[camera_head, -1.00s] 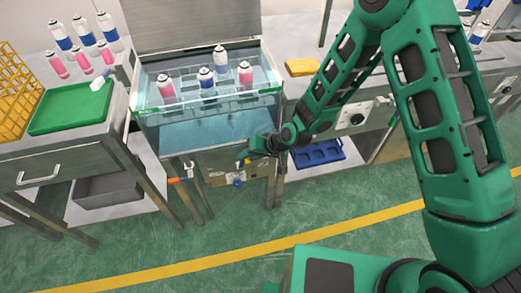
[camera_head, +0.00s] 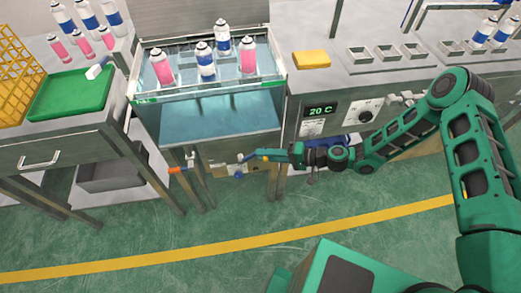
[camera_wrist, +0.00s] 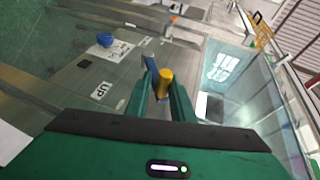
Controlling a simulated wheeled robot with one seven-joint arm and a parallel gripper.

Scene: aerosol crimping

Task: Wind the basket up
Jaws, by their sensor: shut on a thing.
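My gripper (camera_head: 262,156) is at the front of the water tank (camera_head: 140,99), beside the crank. In the wrist view its two fingers (camera_wrist: 164,92) are shut around the yellow crank knob (camera_wrist: 165,80), with part of the blue crank arm (camera_wrist: 150,64) showing beyond it. The crank arm also shows in the head view (camera_head: 248,157). The wire basket (camera_head: 184,72) is at the top of the tank with pink and blue cans (camera_head: 206,62) standing in it. How deep the basket sits in the water is hard to tell.
A blue knob (camera_head: 238,174) and an orange handle (camera_head: 178,170) sit low on the tank front. A plate near the crank reads "UP" (camera_wrist: 102,90). A bench with a "20 C" display (camera_head: 320,111) adjoins on the right, and a green tray (camera_head: 72,92) lies left.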

